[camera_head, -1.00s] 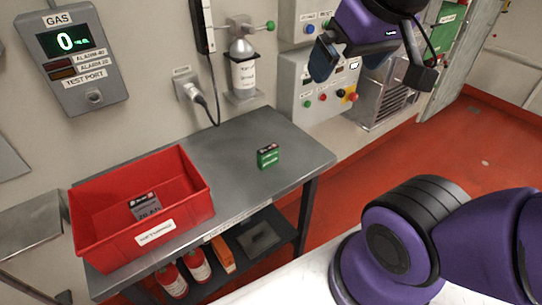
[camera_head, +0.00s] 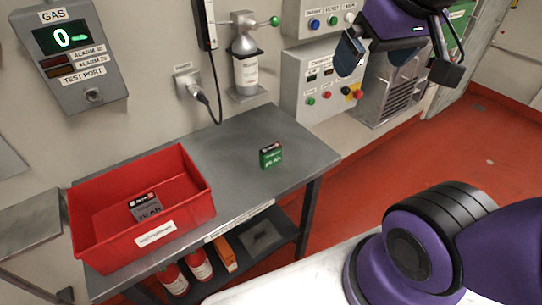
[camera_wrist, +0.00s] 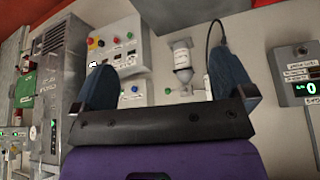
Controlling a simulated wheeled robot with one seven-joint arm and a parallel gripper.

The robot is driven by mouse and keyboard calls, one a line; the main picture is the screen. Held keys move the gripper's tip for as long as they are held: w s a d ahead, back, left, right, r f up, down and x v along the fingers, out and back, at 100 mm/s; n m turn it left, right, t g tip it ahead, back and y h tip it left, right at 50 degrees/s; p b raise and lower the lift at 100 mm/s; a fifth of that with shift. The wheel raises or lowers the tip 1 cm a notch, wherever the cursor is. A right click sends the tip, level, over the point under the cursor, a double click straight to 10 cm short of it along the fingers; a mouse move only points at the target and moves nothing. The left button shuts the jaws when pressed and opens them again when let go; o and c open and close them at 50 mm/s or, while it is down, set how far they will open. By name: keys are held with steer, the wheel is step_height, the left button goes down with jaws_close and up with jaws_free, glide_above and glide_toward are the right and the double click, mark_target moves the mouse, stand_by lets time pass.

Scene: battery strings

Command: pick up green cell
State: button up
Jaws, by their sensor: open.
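The green cell (camera_head: 270,157) stands upright on the right part of the grey metal table (camera_head: 240,180) in the head view. It is a small block with a dark top and some red on it. My gripper (camera_head: 392,66) is up at the top right of the head view, well above and to the right of the cell. It is open and empty. In the wrist view its two blue fingers (camera_wrist: 160,88) stand wide apart, with wall equipment behind them. The cell does not show in the wrist view.
A red bin (camera_head: 98,248) on the table's left holds a grey cell (camera_head: 146,207). Red cylinders (camera_head: 199,265) and an orange item (camera_head: 223,253) are on the lower shelf. A gas bottle (camera_head: 245,62) and control boxes (camera_head: 318,88) are on the wall. Tabletop around the green cell is clear.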

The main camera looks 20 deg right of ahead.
steer(key=w+a+f+g, duration=0.1)
steer(key=w+f, duration=0.2)
steer(key=w, duration=0.5)
steer(key=n+g, duration=0.2)
steer(key=g, duration=0.2)
glide_above(271, 148)
step_height(271, 148, down, 22)
steer(key=shift+a+f, duration=0.15)
steer(key=shift+f, duration=0.65)
steer(key=shift+w+f, duration=0.1)
steer(key=shift+f, duration=5.05)
steer(key=shift+c, duration=0.2)
steer(key=c, duration=1.1)
